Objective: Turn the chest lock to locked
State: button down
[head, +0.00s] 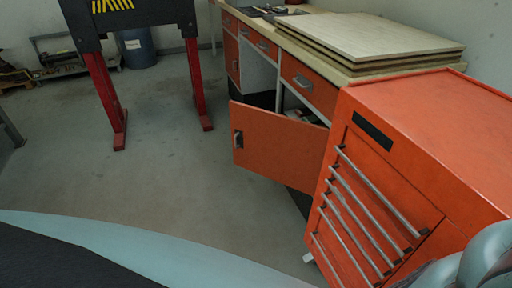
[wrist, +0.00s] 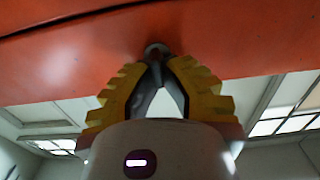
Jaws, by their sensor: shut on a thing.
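The orange tool chest (head: 428,112) stands at the right in the head view, with several long drawer handles on its front. In the wrist view, its orange surface (wrist: 235,45) fills the top, crossed by a dark seam. My gripper (wrist: 157,62) is below this surface, its yellow-backed fingers closed together at the tips. They are shut on a small grey round lock (wrist: 155,48) on the orange face. The fingertips partly hide the lock, and I cannot tell its turn position. My gripper and the lock do not show in the head view.
An orange cabinet door (head: 275,143) hangs open beside the chest, below a workbench with stacked boards (head: 375,40). A red-legged stand (head: 105,95) and a blue barrel (head: 137,48) are at the back left. The grey floor (head: 150,180) between is clear.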

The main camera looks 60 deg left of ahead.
jog(key=shift+f, duration=0.1)
dwell(0.3)
jog(key=shift+s+d+f+m+p, duration=0.2)
jog(key=shift+m+p, duration=0.9)
jog(key=shift+m, duration=1.9)
jog(key=shift+w+d+f+m+p, duration=0.2)
jog(key=shift+m+p, duration=0.9)
jog(key=shift+m, duration=1.9)
jog(key=shift+s+d+f+m+p, duration=0.25)
jog(key=shift+m+p, duration=0.85)
jog(key=shift+m, duration=1.9)
jog(key=shift+w+f, duration=0.1)
jog(key=c, duration=1.1)
grip_release()
